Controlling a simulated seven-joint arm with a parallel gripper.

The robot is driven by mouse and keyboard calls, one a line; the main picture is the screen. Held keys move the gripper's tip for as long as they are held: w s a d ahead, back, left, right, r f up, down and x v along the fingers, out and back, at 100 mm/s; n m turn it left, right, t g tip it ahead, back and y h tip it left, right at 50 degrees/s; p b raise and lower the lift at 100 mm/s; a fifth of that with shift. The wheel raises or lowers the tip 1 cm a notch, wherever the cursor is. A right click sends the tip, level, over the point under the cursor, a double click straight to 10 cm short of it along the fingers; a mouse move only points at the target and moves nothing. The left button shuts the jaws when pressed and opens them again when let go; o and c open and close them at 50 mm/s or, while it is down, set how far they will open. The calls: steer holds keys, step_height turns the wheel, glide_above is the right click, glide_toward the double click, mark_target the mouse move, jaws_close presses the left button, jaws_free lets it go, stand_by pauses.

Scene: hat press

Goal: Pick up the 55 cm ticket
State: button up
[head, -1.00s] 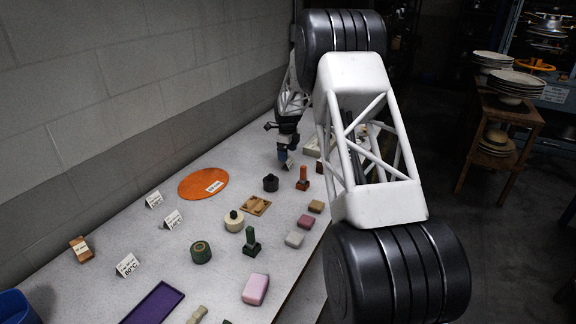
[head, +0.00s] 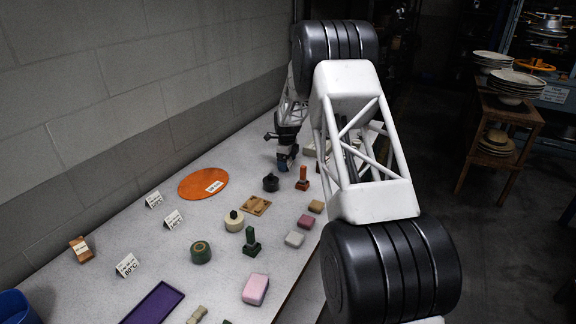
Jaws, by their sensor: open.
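My gripper (head: 285,167) is low over the far part of the table, open, with its fingertips small and dark in the head view. A small white card showed at this spot earlier and is now mostly hidden by the gripper. I cannot read its print or tell whether it is the 55 cm ticket. Other white labels are a label (head: 215,187) on the orange disc, and tent cards (head: 154,199), (head: 173,220) and (head: 127,265) on the left. The nearest tent card seems to read 80 °C.
The orange disc (head: 195,184), a black knobbed piece (head: 270,183) and an orange stamp (head: 302,180) stand nearest my gripper. A wooden plate (head: 256,205), green stamp (head: 251,243), pink block (head: 255,289) and purple tray (head: 153,303) lie closer. A wall runs along the left.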

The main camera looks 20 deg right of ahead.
steer(key=c, duration=1)
steer(key=shift+r, duration=0.1)
steer(key=shift+r, duration=4.9)
